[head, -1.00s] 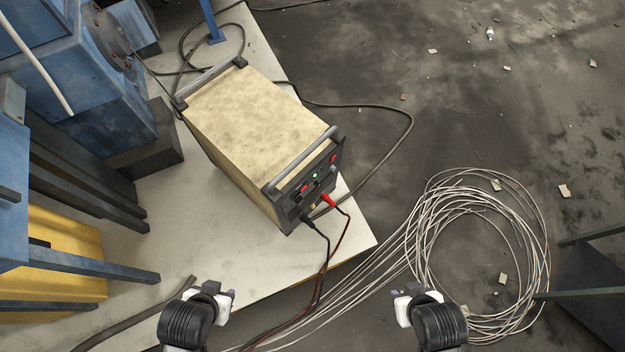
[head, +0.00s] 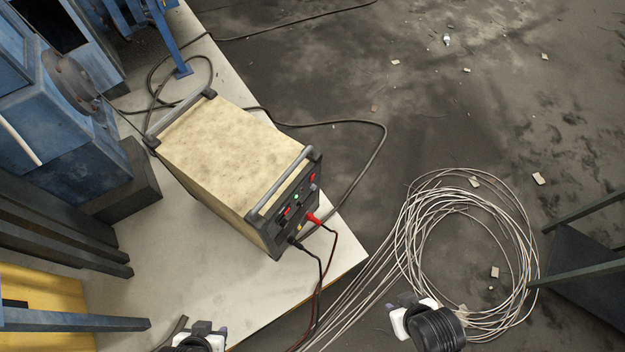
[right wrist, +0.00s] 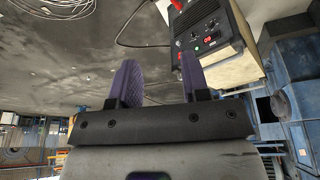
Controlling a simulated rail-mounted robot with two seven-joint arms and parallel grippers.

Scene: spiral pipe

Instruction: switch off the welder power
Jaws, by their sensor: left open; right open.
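The welder (head: 220,160) is a beige box with grey handle bars, standing on a pale platform. Its dark front panel (head: 292,212) faces the lower right, with a lit green light (head: 296,197), red parts, and a red and a black cable plugged in. The panel (right wrist: 200,35) also shows in the right wrist view, beyond the fingers, with the green light and a red display lit. My left gripper (head: 210,329) is at the bottom edge, partly cut off, below the welder and open. My right gripper (head: 408,308) is open and empty, right of and below the panel, apart from it.
A coil of pale wire (head: 470,190) lies on the dark floor at the right, its strands running toward the bottom. Blue machinery (head: 60,120) and a yellow block (head: 45,295) stand at the left. A dark cable (head: 383,140) loops behind the welder.

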